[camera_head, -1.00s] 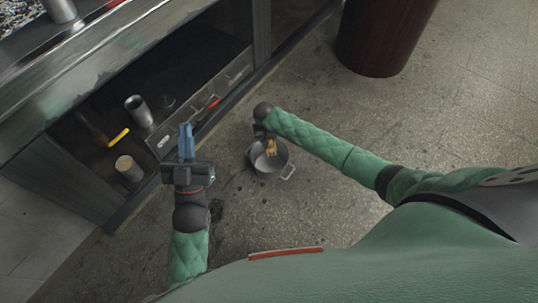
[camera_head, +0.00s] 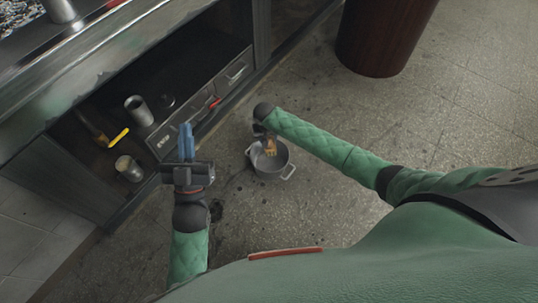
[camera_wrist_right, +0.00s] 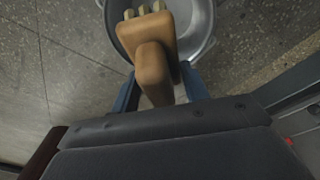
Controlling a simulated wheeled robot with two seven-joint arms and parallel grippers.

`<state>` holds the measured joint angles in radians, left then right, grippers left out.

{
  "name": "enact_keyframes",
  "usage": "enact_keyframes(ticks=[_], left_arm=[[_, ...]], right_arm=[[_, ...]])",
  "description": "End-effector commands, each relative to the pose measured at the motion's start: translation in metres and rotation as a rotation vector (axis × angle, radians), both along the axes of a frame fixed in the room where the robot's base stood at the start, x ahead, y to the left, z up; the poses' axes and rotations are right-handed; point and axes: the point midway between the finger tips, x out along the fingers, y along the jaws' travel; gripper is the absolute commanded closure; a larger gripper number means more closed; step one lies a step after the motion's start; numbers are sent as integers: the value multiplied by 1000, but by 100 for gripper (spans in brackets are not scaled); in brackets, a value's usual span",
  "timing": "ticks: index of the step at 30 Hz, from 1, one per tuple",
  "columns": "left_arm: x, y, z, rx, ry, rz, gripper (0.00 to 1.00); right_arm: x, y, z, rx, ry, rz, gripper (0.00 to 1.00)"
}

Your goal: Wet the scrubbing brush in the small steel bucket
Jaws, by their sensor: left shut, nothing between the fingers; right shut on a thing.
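The small steel bucket (camera_head: 284,172) stands on the floor near the middle of the head view, with handles at its rim. The scrubbing brush (camera_head: 270,147), with a tan wooden body, is at the bucket's mouth. My right gripper (camera_wrist_right: 160,88) is shut on the brush (camera_wrist_right: 150,65), whose pale bristle tufts point into the bucket (camera_wrist_right: 203,20) in the right wrist view. Whether the bristles touch water cannot be told. My left gripper (camera_head: 186,142) is shut and empty, its blue fingers together, to the left of the bucket in front of the cabinet.
An open cabinet (camera_head: 150,140) at the left holds a metal cup (camera_head: 138,109), another can (camera_head: 129,168) and a yellow-handled tool (camera_head: 118,138). A dark red round bin (camera_head: 380,35) stands at the top. The floor (camera_head: 450,120) to the right is clear.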

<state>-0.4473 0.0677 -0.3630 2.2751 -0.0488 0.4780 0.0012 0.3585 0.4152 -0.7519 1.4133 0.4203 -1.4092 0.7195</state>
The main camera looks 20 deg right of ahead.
Motion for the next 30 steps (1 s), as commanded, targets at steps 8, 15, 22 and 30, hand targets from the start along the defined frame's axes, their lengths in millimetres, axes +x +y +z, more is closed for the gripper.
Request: enact_keyframes(ticks=[8,15,22,30], left_arm=[[0,0,1,0,-1,0,100],[1,1,6,-3,-4,3,100],[0,0,23,-1,-2,1,100],[0,0,44,-1,-1,1,100]], right_arm=[[0,0,0,0,0,0,73],[0,0,3,0,0,0,73],[0,0,18,0,-1,0,73],[0,0,34,0,0,-1,73]])
